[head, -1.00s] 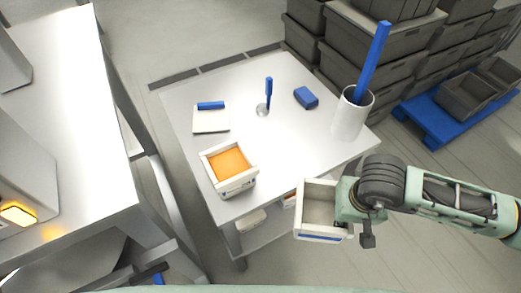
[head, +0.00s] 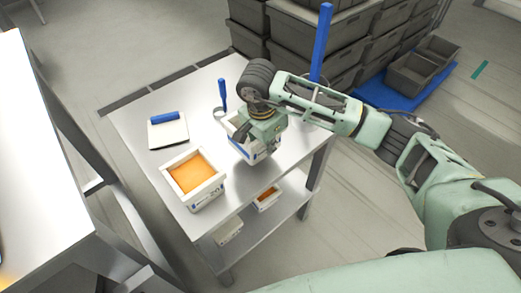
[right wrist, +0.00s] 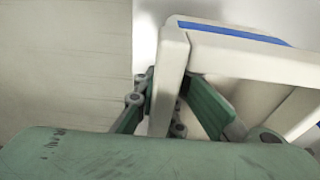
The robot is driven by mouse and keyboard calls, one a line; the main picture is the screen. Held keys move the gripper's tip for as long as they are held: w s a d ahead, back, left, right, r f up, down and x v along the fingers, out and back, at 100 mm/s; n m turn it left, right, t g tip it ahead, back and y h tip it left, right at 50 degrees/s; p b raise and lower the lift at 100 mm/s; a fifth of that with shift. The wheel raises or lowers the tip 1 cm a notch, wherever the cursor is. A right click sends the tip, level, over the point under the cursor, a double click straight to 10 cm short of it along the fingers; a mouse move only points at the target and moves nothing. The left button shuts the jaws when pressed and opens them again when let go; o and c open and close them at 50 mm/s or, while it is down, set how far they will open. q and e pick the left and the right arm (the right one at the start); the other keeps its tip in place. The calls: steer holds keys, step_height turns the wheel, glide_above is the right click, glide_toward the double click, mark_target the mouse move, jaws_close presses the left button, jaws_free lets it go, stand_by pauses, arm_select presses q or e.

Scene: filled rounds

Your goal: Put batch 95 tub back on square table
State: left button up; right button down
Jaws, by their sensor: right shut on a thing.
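My right gripper (head: 262,138) is shut on the wall of a white tub with a blue band (head: 240,147). It holds the tub over the front right part of the square table (head: 192,88). I cannot tell whether the tub's base touches the tabletop, and the gripper hides much of it. In the right wrist view the fingers (right wrist: 172,98) straddle the rim of the tub (right wrist: 245,58), whose batch number I cannot read. My left gripper is out of view.
A tub with orange filling (head: 194,177) stands left of the held tub. Tubs (head: 266,200) sit on the lower shelf. Grey crates (head: 345,35) are stacked behind.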

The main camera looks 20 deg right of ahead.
steer(key=shift+w+a+f, duration=0.3)
steer(key=shift+w+f, duration=0.1)
steer(key=shift+w, duration=0.15)
steer(key=shift+w+a+f, duration=0.25)
steer(key=shift+w+f, duration=0.1)
steer(key=shift+w, duration=0.2)
step_height(320, 180, down, 4)
steer(key=shift+f+p, duration=0.1)
steer(key=shift+p, duration=0.7)
steer(key=c, duration=1.8)
jaws_free()
steer(key=shift+f, duration=0.1)
steer(key=shift+c, duration=0.2)
steer(key=shift+r, duration=0.3)
steer(key=shift+w+r, duration=0.1)
steer(key=shift+r, duration=0.2)
step_height(320, 180, up, 11)
steer(key=a+b, duration=0.1)
steer(key=b, duration=0.2)
steer(key=shift+s+a, duration=0.35)
steer(key=shift+s, duration=0.05)
